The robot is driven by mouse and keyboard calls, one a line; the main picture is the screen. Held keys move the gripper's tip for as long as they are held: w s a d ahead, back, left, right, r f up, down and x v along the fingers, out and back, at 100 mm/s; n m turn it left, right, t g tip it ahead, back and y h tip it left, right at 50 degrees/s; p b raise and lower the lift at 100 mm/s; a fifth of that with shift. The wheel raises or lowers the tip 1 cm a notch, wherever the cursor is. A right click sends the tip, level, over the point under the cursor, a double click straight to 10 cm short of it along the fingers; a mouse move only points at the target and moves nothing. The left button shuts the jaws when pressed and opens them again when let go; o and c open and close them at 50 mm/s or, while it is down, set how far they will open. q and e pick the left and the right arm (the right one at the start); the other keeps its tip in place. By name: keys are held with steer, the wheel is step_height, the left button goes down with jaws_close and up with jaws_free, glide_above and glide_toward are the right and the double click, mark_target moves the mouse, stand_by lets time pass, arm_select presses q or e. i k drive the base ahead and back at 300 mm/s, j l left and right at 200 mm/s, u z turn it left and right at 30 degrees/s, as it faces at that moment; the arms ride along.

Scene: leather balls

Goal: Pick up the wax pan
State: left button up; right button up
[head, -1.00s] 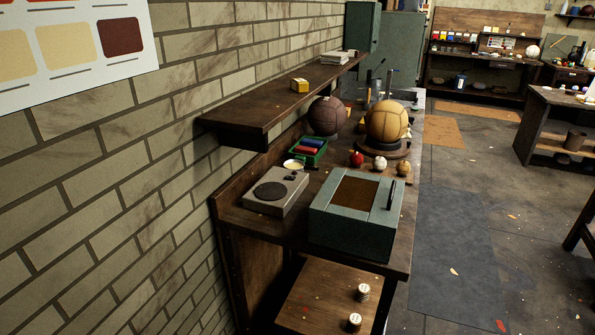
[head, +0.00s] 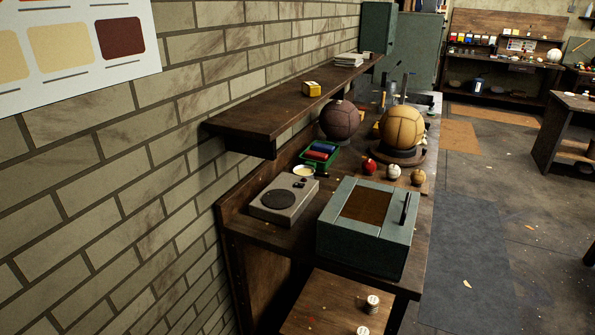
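A small round pan with pale, cream-coloured contents (head: 303,171), which looks like the wax pan, sits on the wooden workbench (head: 262,237) against the brick wall. It is behind the grey hot plate (head: 285,201) and in front of a green tray (head: 319,154) with blue and red blocks. A short dark piece at its right side may be its handle; it is too small to be sure. Neither of my grippers is in view.
A teal box (head: 366,236) with a brown top panel stands at the bench's near end. A wooden shelf (head: 265,125) juts from the wall above. A dark ball (head: 339,119), a tan ball (head: 401,126) and several small balls stand farther back. Open floor (head: 480,240) lies to the right.

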mark_target(307, 171)
steer(key=i+l+u, duration=0.2)
steer(key=l+u, duration=0.25)
steer(key=l, duration=0.2)
steer(key=i+l+u, duration=0.1)
steer(key=l+u, duration=0.35)
steer(key=l, duration=0.2)
steer(key=l+u, duration=0.45)
steer(key=l, duration=0.2)
